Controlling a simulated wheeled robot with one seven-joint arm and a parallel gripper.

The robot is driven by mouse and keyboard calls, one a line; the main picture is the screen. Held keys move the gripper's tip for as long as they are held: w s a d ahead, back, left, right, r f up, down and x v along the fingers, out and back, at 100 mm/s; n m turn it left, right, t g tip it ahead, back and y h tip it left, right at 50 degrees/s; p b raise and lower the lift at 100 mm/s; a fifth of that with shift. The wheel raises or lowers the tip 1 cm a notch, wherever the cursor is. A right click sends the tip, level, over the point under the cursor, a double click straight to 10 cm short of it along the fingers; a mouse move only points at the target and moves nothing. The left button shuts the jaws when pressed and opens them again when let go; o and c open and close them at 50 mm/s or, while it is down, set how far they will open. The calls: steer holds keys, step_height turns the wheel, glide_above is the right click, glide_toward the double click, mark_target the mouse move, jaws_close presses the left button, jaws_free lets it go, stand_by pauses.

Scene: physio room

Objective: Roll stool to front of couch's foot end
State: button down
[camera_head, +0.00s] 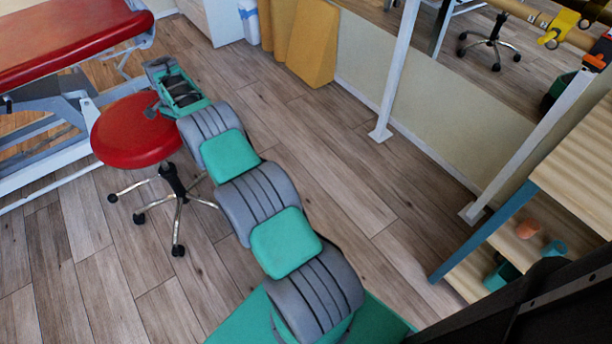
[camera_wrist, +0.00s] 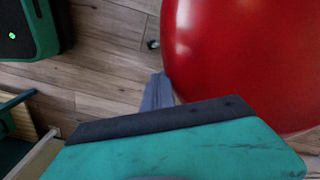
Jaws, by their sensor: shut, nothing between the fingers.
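The stool has a round red seat (camera_head: 137,130) on a dark column with chrome legs and black castors. It stands upright on the floor, close in front of the red couch (camera_head: 60,38), whose right end shows in the head view. My gripper (camera_head: 152,111) is shut and empty at the seat's right upper edge. In the wrist view the seat (camera_wrist: 245,60) fills the right side, and my gripper's closed fingers (camera_wrist: 158,91) are beside its rim. I cannot tell whether they touch it.
The couch's pale metal frame (camera_head: 88,113) is just left of the stool. Yellow foam wedges (camera_head: 312,45) lean on the back wall. White posts (camera_head: 395,70) and a wooden shelf unit (camera_head: 575,155) with small cups stand right. Wooden floor is clear below the stool and right of my arm.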

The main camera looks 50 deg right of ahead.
steer(key=s+d+r+p, duration=0.1)
steer(key=s+r+p, duration=0.2)
steer(key=r+p, duration=0.3)
step_height(320, 180, up, 4)
steer(key=shift+s+d, duration=0.15)
steer(key=shift+s, duration=0.25)
steer(key=s+a+r+n+t+p, duration=0.1)
steer(key=s+a+r+n+p, duration=0.2)
steer(key=r, duration=0.5)
steer(key=s+a+r+n+p, duration=0.2)
steer(key=s+a+r+p, duration=0.25)
steer(key=r, duration=0.45)
steer(key=s+a+r+n+t+p, duration=0.1)
steer(key=s+a+r+n+p, duration=0.15)
steer(key=s+r, duration=0.4)
steer(key=s+a+r+n+p, duration=0.3)
steer(key=s+r, duration=0.1)
steer(key=s, duration=0.5)
steer(key=s+a+r+n+t+p, duration=0.1)
steer(key=s+a+r+n+p, duration=0.2)
steer(key=s, duration=0.6)
steer(key=shift+s+a+r+n+p, duration=0.4)
steer(key=shift+a+n+p, duration=0.25)
steer(key=shift+a+p, duration=0.1)
